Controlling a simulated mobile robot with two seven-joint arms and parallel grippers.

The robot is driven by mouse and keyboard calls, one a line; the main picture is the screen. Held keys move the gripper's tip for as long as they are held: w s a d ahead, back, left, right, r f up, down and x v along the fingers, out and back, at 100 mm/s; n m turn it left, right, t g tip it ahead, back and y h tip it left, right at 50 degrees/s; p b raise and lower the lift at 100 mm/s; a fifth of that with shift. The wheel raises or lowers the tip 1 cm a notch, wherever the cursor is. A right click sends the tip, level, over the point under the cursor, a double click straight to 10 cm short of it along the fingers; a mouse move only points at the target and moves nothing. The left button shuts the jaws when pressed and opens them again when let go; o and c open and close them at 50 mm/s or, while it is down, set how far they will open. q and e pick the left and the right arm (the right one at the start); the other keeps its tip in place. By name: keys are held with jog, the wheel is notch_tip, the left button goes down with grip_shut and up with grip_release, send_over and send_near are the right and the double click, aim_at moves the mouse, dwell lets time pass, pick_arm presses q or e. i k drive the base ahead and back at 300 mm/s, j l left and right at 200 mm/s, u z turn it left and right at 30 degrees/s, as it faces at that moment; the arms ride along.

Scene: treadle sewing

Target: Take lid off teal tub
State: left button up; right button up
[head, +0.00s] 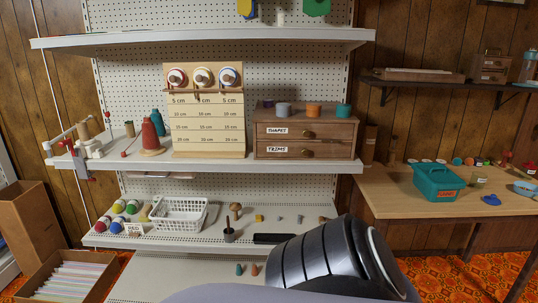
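The teal tub (436,185) stands upright on the wooden table at the right. It has an orange label low on its front. A teal handle-like shape shows at its top, but at this size I cannot tell the lid's edge from the tub. Neither of my grippers is in view. Only a dark, ribbed part of my own arm shows at the bottom centre, well left of the tub.
The wooden table (390,197) also bears a glass jar (479,181), a blue bowl (523,188), a small blue item (491,199) and several spools along the back. A dark wall shelf (420,87) hangs above. The table's front left is clear.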

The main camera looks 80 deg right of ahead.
aim_at(435, 174)
jog(key=z, duration=3.7)
jog(key=i+l+u, duration=0.1)
jog(key=u, duration=0.3)
jog(key=i+l+u, duration=0.15)
jog(key=u, duration=0.25)
jog(key=i+l+u, duration=0.35)
jog(key=i+l, duration=0.3)
